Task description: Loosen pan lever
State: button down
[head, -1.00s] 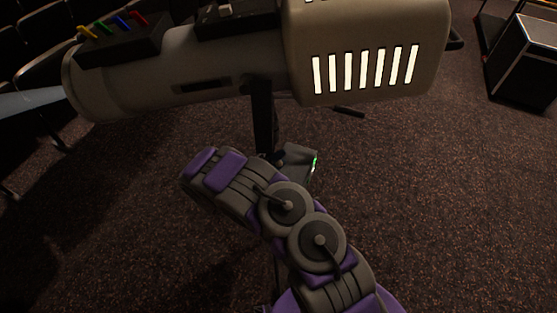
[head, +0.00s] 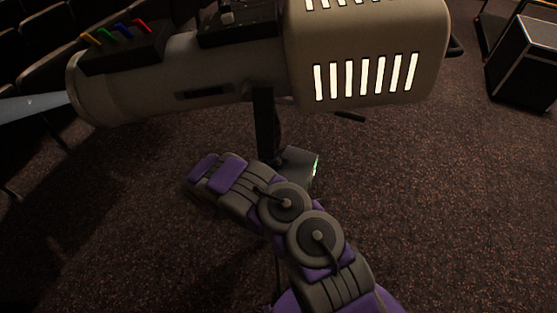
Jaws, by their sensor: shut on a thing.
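A large beige spotlight (head: 240,68) sits across the top of the head view on a dark upright post (head: 264,130). A short black bar (head: 349,117) sticks out to the right below the lamp housing; I cannot tell whether it is the pan lever. My purple and grey arm reaches up from the bottom to just left of the post's lower part. The arm's jaws do not show, and neither does anything they hold. A dark box (head: 300,164) with a green light is beside the post, partly behind my arm; what it belongs to is unclear.
Coloured levers (head: 115,33) stand on top of the spotlight's front end. Dark seats (head: 40,75) are at the left. A black case (head: 525,62) stands at the far right. The carpet (head: 440,200) to the right of the arm is clear.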

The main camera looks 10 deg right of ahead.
jog(key=shift+a, duration=0.1)
jog(key=c, duration=0.9)
grip_release()
jog(key=shift+r, duration=0.1)
jog(key=shift+a, duration=0.1)
jog(key=p+v, duration=0.2)
jog(key=v, duration=1.5)
jog(key=shift+a, duration=0.2)
jog(key=shift+s, duration=0.15)
